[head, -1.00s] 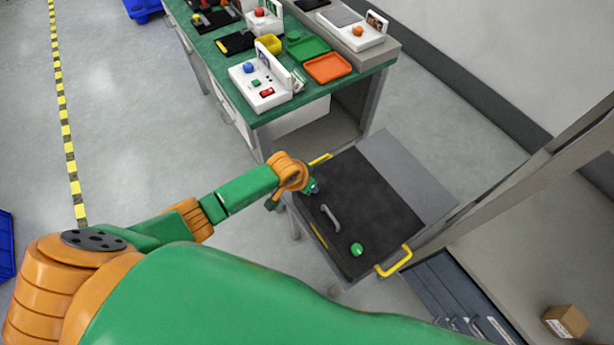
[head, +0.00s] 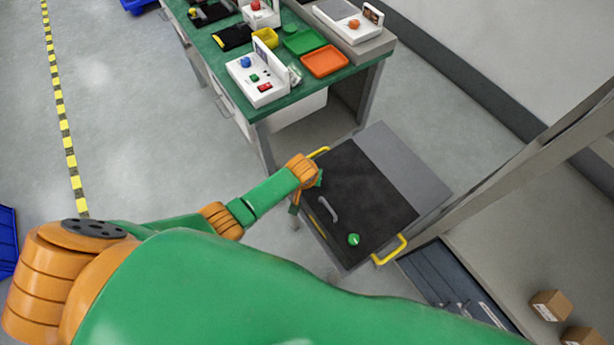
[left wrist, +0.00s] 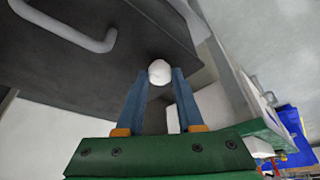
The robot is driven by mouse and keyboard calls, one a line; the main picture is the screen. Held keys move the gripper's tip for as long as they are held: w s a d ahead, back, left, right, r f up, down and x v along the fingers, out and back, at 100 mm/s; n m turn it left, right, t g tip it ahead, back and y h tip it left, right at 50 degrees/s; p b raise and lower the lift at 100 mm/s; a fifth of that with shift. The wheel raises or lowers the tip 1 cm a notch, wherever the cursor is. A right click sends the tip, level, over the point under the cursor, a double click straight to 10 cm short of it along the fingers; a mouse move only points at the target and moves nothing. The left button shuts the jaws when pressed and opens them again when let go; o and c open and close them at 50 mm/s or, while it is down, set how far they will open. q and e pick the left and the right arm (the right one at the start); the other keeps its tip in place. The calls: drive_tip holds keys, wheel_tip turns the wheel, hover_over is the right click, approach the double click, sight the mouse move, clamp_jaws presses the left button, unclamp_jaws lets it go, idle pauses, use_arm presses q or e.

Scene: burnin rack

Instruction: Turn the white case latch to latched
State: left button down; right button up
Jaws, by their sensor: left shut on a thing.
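The white case latch (left wrist: 160,72) shows in the left wrist view as a round white knob at the edge of the dark case lid (left wrist: 60,80). My left gripper (left wrist: 158,80) has its two blue fingers on either side of the knob, shut on it. In the head view the dark case (head: 375,185) stands on a grey-topped stand, and my left gripper (head: 318,182) is at its upper left corner. The latch is hidden there behind my wrist. A green knob (head: 353,239) sits on the lid's near side. The latch's turn angle cannot be read.
A grey handle (head: 328,210) rises from the lid near the gripper. Yellow handles (head: 390,252) stick out at the case's ends. A green-topped workbench (head: 285,90) with white devices and an orange tray (head: 324,61) stands behind. Cardboard boxes (head: 550,305) lie at lower right.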

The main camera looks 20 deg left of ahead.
sight(306, 193)
use_arm(q)
drive_tip(key=c, duration=0.5)
unclamp_jaws()
drive_tip(key=shift+w, duration=0.1)
drive_tip(key=shift+c, duration=0.2)
drive_tip(key=p+v, duration=0.3)
drive_tip(key=v, duration=0.4)
